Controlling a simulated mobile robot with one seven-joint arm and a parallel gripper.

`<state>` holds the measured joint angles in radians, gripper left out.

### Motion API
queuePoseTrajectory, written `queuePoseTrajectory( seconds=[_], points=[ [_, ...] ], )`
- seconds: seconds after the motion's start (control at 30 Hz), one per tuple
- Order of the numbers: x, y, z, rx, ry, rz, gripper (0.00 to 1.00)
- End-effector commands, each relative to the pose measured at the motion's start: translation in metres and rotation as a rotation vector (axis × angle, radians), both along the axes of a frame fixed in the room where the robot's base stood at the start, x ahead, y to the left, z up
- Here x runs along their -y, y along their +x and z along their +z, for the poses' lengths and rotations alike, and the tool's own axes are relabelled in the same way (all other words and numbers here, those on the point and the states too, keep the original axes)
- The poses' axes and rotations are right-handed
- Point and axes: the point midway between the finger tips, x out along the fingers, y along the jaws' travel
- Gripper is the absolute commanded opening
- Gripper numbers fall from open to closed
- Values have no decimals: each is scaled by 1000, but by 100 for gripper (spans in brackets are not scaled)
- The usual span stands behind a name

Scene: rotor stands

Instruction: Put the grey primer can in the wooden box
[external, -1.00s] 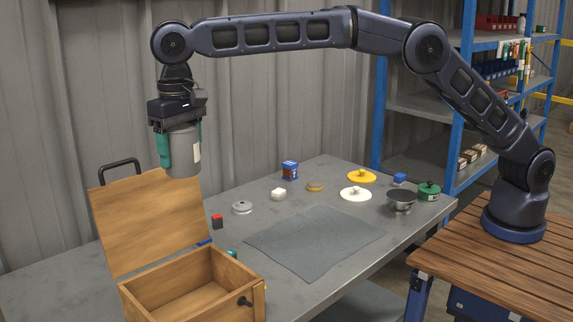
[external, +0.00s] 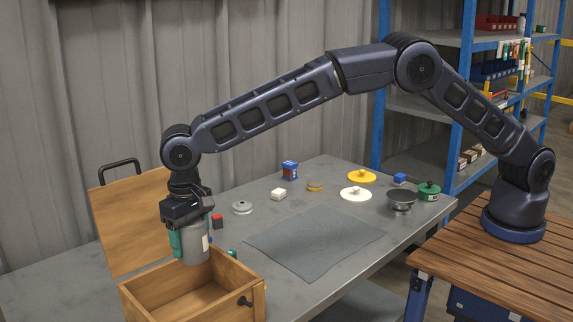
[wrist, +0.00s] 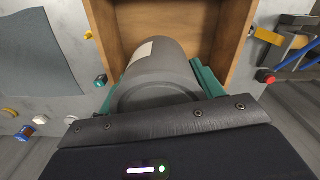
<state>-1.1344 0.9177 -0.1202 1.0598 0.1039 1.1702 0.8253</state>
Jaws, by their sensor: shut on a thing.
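The grey primer can (external: 193,243) has a pale label and hangs upright in my gripper (external: 189,246). The gripper's teal fingers are shut on its sides. The wooden box (external: 148,304) stands open on the table at the lower left, its lid (external: 128,215) raised at the back. The can is over the box opening, near its back right part; its lower end looks about level with the rim, and I cannot tell how deep it is. In the wrist view the can (wrist: 158,72) covers much of the box's inside, between the wooden walls (wrist: 233,45).
A grey mat (external: 315,240) lies mid-table. A small red-and-black item (external: 217,221) lies near the box.

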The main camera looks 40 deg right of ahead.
Motion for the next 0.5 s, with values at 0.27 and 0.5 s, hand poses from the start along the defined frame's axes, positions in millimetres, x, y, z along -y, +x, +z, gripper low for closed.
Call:
queuePoseTrajectory(
  seconds=[0.27, 0.5],
  points=[
    [0, 0, -60, 0, -1, 1, 31],
    [0, 0, -108, 0, 0, 0, 31]
  ],
)
